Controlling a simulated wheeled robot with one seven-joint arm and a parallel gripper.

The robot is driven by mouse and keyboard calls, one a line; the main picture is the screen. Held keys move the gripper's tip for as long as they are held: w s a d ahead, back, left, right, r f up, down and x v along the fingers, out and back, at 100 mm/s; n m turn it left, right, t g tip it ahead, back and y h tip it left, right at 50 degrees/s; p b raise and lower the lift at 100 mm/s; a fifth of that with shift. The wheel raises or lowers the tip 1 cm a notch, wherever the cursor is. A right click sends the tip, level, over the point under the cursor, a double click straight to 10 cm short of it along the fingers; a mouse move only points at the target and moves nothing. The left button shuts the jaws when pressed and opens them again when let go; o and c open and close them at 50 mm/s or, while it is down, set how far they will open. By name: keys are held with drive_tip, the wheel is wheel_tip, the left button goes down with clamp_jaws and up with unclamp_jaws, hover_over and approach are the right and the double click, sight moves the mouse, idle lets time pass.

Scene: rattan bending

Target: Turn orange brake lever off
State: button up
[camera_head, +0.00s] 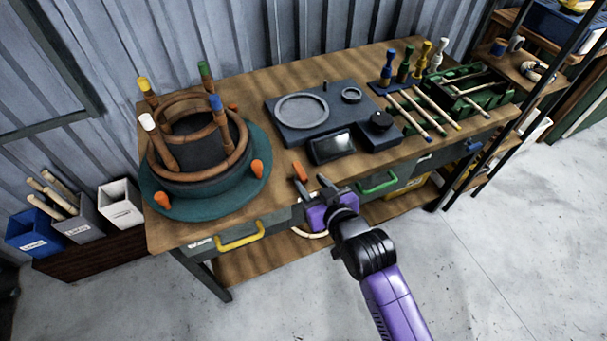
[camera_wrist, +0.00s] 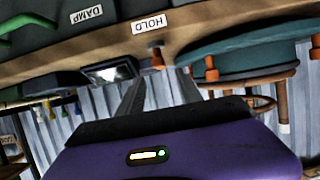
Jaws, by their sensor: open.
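The orange brake lever (camera_head: 299,171) stands at the front edge of the workbench, between the round turntable and the dark device with a screen. In the wrist view, which looks upside down, the orange brake lever (camera_wrist: 156,55) shows beside a white HOLD label (camera_wrist: 149,24) and lies between the lines of my two fingers. My gripper (camera_head: 313,185) is open and empty just in front of the bench edge, close to the lever with a visible gap. In the wrist view my gripper (camera_wrist: 159,88) has its fingers spread apart. Which setting the lever is in I cannot tell.
The teal turntable (camera_head: 190,208) with a rattan frame and orange clamps (camera_head: 257,168) is left of the lever. The device (camera_head: 332,147) is to its right. A yellow drawer handle (camera_head: 240,237) and a green handle (camera_head: 378,184) stick out below the bench top.

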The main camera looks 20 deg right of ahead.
sight(301, 172)
drive_tip(key=x, duration=0.6)
drive_tip(key=shift+w+f, duration=0.15)
drive_tip(key=shift+w, duration=0.2)
clamp_jaws()
